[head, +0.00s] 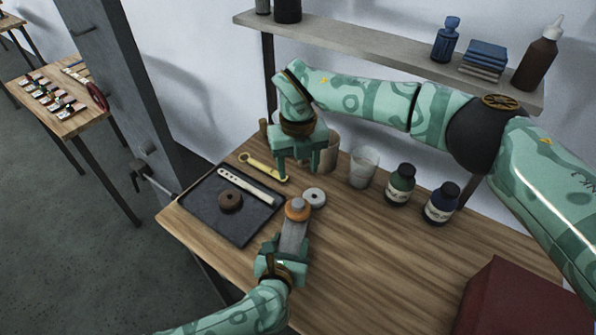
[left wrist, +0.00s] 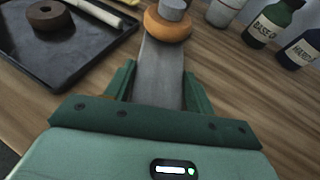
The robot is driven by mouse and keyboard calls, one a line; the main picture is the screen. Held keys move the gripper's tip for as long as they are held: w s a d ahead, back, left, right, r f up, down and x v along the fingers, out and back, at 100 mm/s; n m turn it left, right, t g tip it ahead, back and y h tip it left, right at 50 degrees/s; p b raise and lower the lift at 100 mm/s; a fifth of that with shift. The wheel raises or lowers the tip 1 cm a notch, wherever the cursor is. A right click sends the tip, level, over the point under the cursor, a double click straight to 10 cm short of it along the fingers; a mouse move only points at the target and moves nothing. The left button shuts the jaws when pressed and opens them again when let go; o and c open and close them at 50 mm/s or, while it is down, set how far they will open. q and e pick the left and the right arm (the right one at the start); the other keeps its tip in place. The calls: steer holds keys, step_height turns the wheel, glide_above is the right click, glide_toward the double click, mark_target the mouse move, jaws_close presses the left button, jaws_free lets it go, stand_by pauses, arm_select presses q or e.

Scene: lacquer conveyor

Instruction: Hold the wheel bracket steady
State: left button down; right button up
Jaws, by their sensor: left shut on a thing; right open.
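The wheel bracket (head: 293,238) is a grey bar with an orange wheel (head: 297,212) and a grey cap at its far end. My left gripper (head: 283,250) is shut on the bracket, above the wooden table. In the left wrist view the bracket (left wrist: 160,75) runs forward between the two green fingers (left wrist: 158,88), with the orange wheel (left wrist: 167,27) at its tip. My right gripper (head: 297,168) is open and empty. It points down over the table beyond the bracket, beside a yellow wrench (head: 262,166).
A dark tray (head: 240,228) holds a brown ring (head: 230,201) and a white strip-like tool (head: 247,187). A clear cup (head: 364,166), green bottle (head: 400,186) and blue bottle (head: 441,204) stand to the right. A dark red box (head: 512,300) sits front right.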

arm_select(q)
steer(key=shift+c, duration=2.2)
jaws_free()
steer(key=p+v, duration=0.1)
steer(key=v, duration=1.5)
steer(key=shift+s, duration=0.2)
steer(key=shift+a+f, duration=0.1)
steer(key=shift+a, duration=0.05)
